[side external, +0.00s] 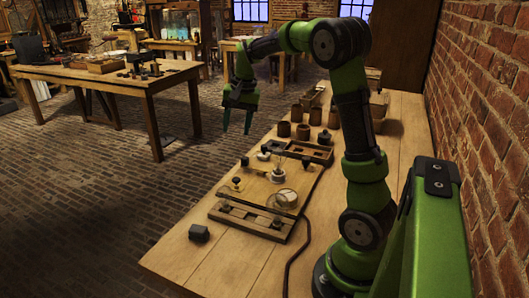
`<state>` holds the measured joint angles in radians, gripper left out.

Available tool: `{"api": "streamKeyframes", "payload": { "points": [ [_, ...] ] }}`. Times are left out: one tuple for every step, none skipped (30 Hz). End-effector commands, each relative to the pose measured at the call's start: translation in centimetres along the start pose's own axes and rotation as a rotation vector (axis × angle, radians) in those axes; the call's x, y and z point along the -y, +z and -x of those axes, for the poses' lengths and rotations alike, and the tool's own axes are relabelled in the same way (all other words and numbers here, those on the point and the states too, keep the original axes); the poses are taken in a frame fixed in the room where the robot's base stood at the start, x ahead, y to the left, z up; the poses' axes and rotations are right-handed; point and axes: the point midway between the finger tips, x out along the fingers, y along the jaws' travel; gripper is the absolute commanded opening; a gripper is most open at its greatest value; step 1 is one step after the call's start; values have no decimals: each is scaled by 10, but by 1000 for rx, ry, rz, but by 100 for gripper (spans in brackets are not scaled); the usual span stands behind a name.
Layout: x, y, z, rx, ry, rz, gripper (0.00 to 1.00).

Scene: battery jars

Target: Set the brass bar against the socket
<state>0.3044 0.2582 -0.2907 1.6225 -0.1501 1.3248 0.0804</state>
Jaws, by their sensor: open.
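The board carries a dark knob (236,181), a pale round dial-like part (286,197), a small white part (278,173) and thin rods. The brass bar and the socket are too small and dim to tell apart among these fittings.
A dark block (199,233) lies at the front left of the workbench (215,262). A dark cable (297,255) runs forward. A brick wall (490,110) borders the right.

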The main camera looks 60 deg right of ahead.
Motion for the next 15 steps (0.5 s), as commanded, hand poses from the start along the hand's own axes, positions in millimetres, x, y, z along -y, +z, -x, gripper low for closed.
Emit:
{"api": "streamKeyframes", "payload": {
  "points": [
    [-7, -27, -10, 5, 45, -66, 51],
    [-11, -40, -13, 9, 67, -105, 51],
    [-16, -57, -18, 10, 99, -155, 51],
    [-20, -69, -21, 12, 121, -191, 51],
    [-23, -79, -24, 13, 142, -226, 51],
    [-26, -91, -26, 11, 166, -267, 51],
    [-28, -98, -28, 11, 181, -294, 51],
    [-28, -104, -28, 9, 193, -318, 51],
    [-28, -110, -27, 7, 206, -349, 51],
    [-26, -113, -25, 5, 210, -367, 51],
    [-24, -115, -22, 2, 212, -382, 51],
    [-20, -116, -15, -2, 210, -399, 51],
    [-17, -116, -10, -5, 205, -412, 51],
    [-15, -115, -5, -2, 201, -425, 51],
    [-14, -112, -4, 8, 200, -439, 51]
  ]
}}
